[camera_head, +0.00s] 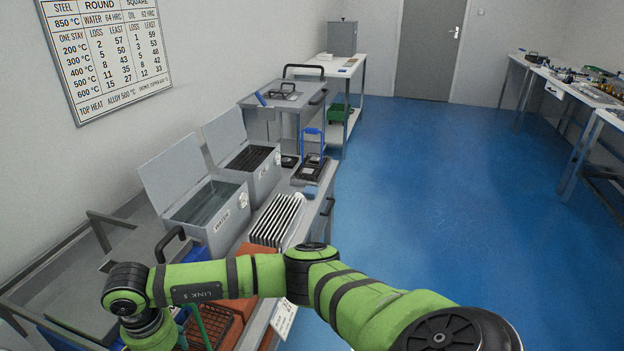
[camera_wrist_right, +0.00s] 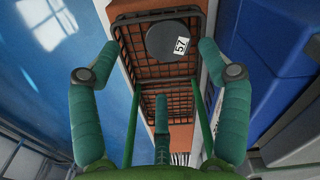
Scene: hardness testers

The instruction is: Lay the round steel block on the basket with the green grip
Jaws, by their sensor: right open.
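The round steel block (camera_wrist_right: 172,40), a dark grey disc with a white "57" label, lies on the black mesh basket (camera_wrist_right: 126,67) in the right wrist view. Green bars of the basket's grip (camera_wrist_right: 134,125) rise toward the camera. The basket's mesh (camera_head: 222,326) and green grip (camera_head: 201,328) also show at the bottom of the head view, partly covered by my right arm. My right gripper (camera_wrist_right: 159,49) is open, its fingers apart on either side of the block with nothing held. Its fingers are hidden in the head view. My left gripper is not in view.
The basket rests on orange bricks (camera_head: 262,252). Beside them are a rack of white plates (camera_head: 277,220), the water tank (camera_head: 213,212) and another grey tank (camera_head: 252,168). A basket with a blue grip (camera_head: 311,145) stands farther back. Blue floor (camera_head: 430,190) is clear.

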